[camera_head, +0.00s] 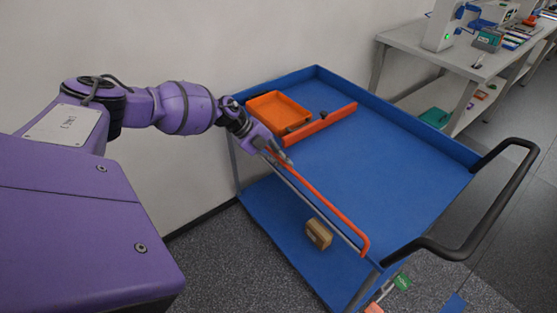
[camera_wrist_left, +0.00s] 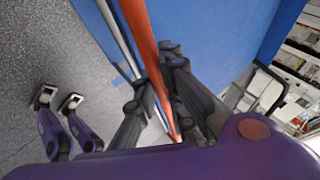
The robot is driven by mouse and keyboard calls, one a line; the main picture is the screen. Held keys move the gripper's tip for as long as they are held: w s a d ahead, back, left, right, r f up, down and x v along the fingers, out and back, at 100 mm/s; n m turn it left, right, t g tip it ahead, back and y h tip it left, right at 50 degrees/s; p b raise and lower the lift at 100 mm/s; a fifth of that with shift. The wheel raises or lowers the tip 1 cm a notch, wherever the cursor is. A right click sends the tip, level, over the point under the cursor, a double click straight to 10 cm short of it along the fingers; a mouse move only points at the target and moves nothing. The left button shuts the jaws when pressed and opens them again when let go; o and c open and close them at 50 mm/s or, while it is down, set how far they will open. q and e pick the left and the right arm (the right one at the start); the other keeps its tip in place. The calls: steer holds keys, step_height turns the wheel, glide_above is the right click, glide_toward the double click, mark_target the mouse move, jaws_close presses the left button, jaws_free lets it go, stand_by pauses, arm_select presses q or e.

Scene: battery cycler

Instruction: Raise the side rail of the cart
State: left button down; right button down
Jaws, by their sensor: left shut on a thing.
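The blue cart (camera_head: 390,150) stands in front of me, with its push handle at the right. Its orange side rail (camera_head: 325,209) runs along the near left edge, above a parallel grey bar, and bends down at its right end. My left gripper (camera_head: 284,157) is shut on the rail near its far left end. In the left wrist view the orange rail (camera_wrist_left: 146,45) passes between the fingers of my left gripper (camera_wrist_left: 165,105). The fingers hide part of the rail. My right gripper is in neither view.
An orange tray (camera_head: 303,117) and an orange divider bar (camera_head: 335,116) are at the cart's far left. A cardboard box (camera_head: 318,234) sits on the lower shelf. A black handle (camera_head: 495,205) sticks out at the right. A bench (camera_head: 425,45) with equipment stands behind, and a wall runs along the left.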

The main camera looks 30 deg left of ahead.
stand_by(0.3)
arm_select(q)
steer(key=c, duration=1.8)
jaws_free()
steer(key=shift+d, duration=0.1)
steer(key=v, duration=1.2)
